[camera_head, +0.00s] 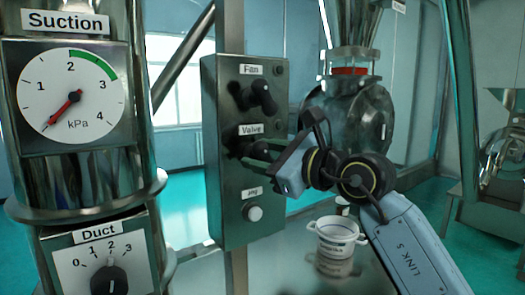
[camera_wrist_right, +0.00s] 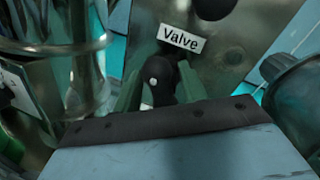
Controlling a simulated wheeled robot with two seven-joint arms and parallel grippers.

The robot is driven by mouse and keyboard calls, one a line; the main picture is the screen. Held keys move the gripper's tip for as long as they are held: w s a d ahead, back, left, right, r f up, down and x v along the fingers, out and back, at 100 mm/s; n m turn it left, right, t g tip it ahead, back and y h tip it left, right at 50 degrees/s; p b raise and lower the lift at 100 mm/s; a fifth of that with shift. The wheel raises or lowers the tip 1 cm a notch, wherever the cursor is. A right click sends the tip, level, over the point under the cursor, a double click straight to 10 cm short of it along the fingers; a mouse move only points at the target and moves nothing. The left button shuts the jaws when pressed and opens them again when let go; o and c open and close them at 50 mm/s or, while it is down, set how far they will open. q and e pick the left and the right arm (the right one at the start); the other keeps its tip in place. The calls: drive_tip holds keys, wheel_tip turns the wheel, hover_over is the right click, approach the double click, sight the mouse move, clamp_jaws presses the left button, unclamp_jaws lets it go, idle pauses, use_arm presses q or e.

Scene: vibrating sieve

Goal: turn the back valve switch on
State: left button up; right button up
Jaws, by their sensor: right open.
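The black Valve switch (camera_head: 235,147) sits on the grey control box (camera_head: 226,190), under the Valve label. My right gripper (camera_head: 256,156) comes in from the right with its fingertips at this switch. In the right wrist view the Valve switch (camera_wrist_right: 162,82), black with a white dot, stands between the two green fingers of my right gripper (camera_wrist_right: 158,88). The gripper is open; I cannot tell whether a finger touches the switch. The fingers hide part of the switch in the head view. My left gripper is not in view.
On the same box, the black Fan switch (camera_head: 262,97) is above and a pale push button (camera_head: 254,213) below. Left are a Suction gauge (camera_head: 72,98) and a Duct dial (camera_head: 109,280). A white bucket (camera_head: 335,243) stands below my right arm. A metal vessel (camera_head: 350,110) is behind it.

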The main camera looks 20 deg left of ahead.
clamp_jaws()
idle(0.3)
